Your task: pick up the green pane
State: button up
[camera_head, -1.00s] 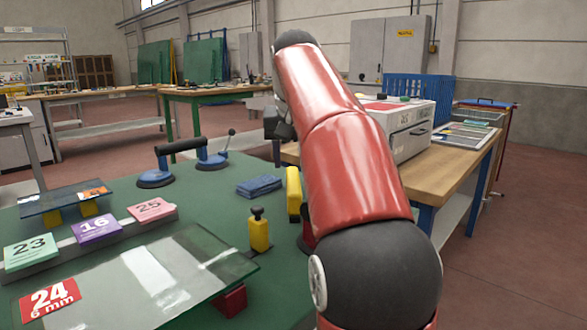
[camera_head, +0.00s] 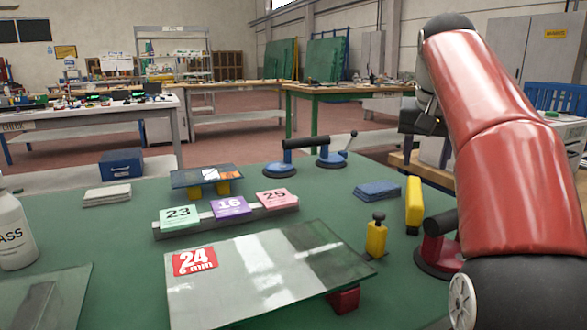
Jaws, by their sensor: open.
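A small mint-green pane (camera_head: 180,217) marked 23 leans at the left end of a low grey rack (camera_head: 228,220) on the green bench. A purple pane (camera_head: 231,207) marked 16 stands beside it in the middle, and a pink pane (camera_head: 277,197) marked 25 stands at the right end. My gripper (camera_head: 418,122) is a dark shape beyond my red arm at the upper right, partly hidden by the arm. It is open, in the air, well to the right of the green pane and apart from it.
A large glass sheet (camera_head: 265,275) labelled 24 lies in front of the rack. A dark glass plate (camera_head: 206,175) on yellow blocks stands behind it. A blue suction lifter (camera_head: 281,170), blue cloth (camera_head: 377,190), yellow bottle (camera_head: 376,238) and white bottle (camera_head: 12,235) stand around.

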aim_at(226, 284)
jog(key=k, duration=0.95)
